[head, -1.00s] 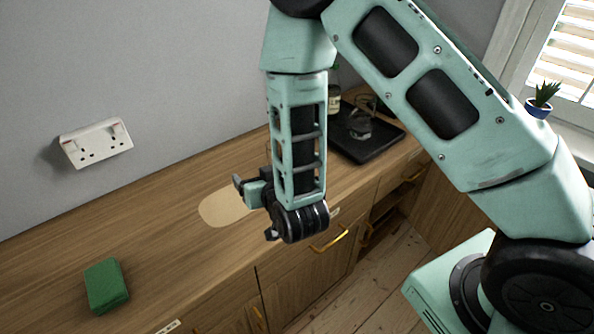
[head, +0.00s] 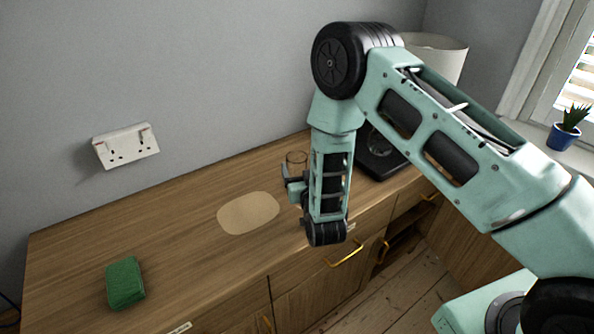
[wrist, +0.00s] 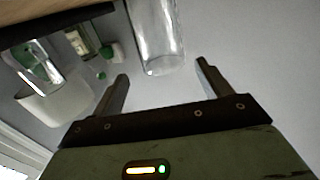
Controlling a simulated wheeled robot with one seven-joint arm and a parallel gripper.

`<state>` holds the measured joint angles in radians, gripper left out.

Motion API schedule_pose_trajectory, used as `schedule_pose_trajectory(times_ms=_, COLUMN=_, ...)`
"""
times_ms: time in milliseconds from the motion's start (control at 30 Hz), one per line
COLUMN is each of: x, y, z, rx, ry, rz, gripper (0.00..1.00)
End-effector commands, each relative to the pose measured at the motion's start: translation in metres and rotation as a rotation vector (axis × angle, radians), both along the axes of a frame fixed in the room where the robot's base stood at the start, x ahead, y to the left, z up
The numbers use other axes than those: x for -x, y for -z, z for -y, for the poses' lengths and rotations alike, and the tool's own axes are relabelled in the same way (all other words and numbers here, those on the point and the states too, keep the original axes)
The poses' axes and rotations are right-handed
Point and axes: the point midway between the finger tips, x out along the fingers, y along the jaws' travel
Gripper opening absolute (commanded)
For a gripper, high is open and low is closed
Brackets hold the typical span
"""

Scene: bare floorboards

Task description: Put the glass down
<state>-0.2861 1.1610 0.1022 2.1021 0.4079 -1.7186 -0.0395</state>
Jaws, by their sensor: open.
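A clear glass (head: 296,158) stands on the wooden counter (head: 190,215), to the right of a pale oval mat (head: 249,213). In the head view only its upper part shows, behind my gripper (head: 294,192). In the wrist view, which is upside down, the glass (wrist: 156,38) hangs from the top edge of the picture. There my gripper (wrist: 162,72) is open, its two fingers apart on either side of the glass's rim end. The glass lies just beyond the fingertips, and I see no finger touching it.
A black tray (head: 372,168) lies at the right of the counter; another glass (wrist: 38,68) and a bottle (wrist: 80,40) show there in the wrist view, with a white lampshade (head: 438,55) behind. A green sponge (head: 125,283) lies front left. The mat is bare.

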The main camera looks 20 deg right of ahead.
Motion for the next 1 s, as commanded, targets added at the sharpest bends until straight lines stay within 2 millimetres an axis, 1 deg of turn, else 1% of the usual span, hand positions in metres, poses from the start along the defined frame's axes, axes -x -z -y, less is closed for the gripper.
schedule_pose_trajectory(times_ms=33, x=-0.007, y=-0.001, z=0.001, rx=0.000, ry=0.001, rz=0.000, gripper=0.77)
schedule_pose_trajectory(times_ms=100, x=-0.013, y=-0.001, z=0.001, rx=-0.001, ry=0.001, rz=0.000, gripper=0.77)
schedule_pose_trajectory(times_ms=267, x=-0.022, y=-0.001, z=0.001, rx=-0.001, ry=0.001, rz=0.000, gripper=0.77)
schedule_pose_trajectory(times_ms=500, x=-0.055, y=-0.001, z=-0.001, rx=-0.001, ry=0.001, rz=0.000, gripper=0.77)
schedule_pose_trajectory(times_ms=600, x=-0.065, y=-0.001, z=0.000, rx=-0.001, ry=0.001, rz=0.000, gripper=0.77)
schedule_pose_trajectory(times_ms=700, x=-0.069, y=0.000, z=0.000, rx=-0.001, ry=0.000, rz=-0.001, gripper=0.77)
schedule_pose_trajectory(times_ms=867, x=-0.069, y=0.001, z=0.000, rx=-0.001, ry=0.000, rz=-0.001, gripper=0.77)
schedule_pose_trajectory(times_ms=900, x=-0.069, y=0.001, z=0.000, rx=-0.001, ry=0.000, rz=-0.001, gripper=0.75)
schedule_pose_trajectory(times_ms=967, x=-0.069, y=0.001, z=0.000, rx=-0.001, ry=0.000, rz=-0.001, gripper=0.58)
schedule_pose_trajectory(times_ms=1000, x=-0.069, y=0.001, z=0.000, rx=-0.001, ry=0.000, rz=-0.001, gripper=0.47)
